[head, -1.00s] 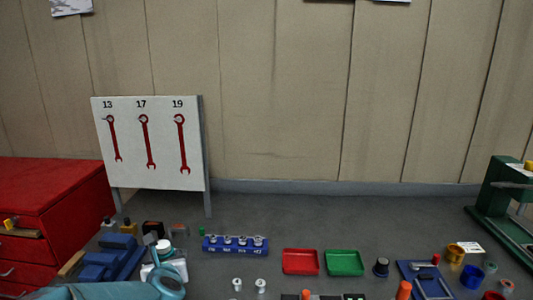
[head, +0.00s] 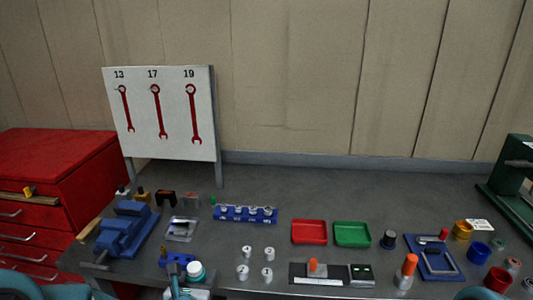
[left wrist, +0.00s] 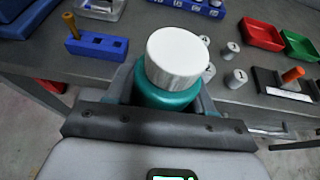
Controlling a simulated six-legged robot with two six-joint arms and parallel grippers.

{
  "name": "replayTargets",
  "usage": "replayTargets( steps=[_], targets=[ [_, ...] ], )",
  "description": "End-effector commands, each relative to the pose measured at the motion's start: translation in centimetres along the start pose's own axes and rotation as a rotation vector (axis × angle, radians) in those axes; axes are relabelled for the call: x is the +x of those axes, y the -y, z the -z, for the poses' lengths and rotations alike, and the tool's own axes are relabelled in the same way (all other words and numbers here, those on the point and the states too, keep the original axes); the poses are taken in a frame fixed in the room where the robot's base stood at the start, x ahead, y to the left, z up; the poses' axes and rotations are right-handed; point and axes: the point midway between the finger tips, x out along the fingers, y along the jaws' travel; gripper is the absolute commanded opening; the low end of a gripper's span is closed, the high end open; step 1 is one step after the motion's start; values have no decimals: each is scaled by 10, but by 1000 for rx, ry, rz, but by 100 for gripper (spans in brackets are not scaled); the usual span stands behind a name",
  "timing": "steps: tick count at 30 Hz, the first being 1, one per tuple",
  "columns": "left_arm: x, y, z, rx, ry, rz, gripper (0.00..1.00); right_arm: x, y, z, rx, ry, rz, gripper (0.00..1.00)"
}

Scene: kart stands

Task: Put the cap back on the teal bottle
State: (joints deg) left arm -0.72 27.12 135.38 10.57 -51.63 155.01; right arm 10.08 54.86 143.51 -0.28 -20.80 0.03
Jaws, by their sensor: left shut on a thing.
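The teal bottle (left wrist: 165,98) is between the fingers of my left gripper (left wrist: 168,92) in the left wrist view, and the gripper is shut on it. A white round cap (left wrist: 177,52) with a ribbed side sits on top of the bottle, roughly level. I cannot tell whether it is screwed tight. In the head view the white cap (head: 195,269) shows above my left gripper (head: 188,286) near the table's front edge. The bottle's lower part is hidden by the gripper. My right gripper is not in view.
A blue block with holes (head: 177,259) stands just left of the cap. A blue vise (head: 127,228) is at the left. Several small metal cylinders (head: 268,274) stand to the right.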

Motion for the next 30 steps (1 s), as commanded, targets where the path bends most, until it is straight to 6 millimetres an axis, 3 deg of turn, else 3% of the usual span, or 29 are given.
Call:
replayTargets(
  steps=[8,24,30],
  targets=[
    [-2,9,7,17,-1,37,0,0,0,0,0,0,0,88],
    [-28,125,86,219,-3,534,0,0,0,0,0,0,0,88],
    [-33,148,100,260,0,630,0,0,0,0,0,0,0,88]
  ],
)
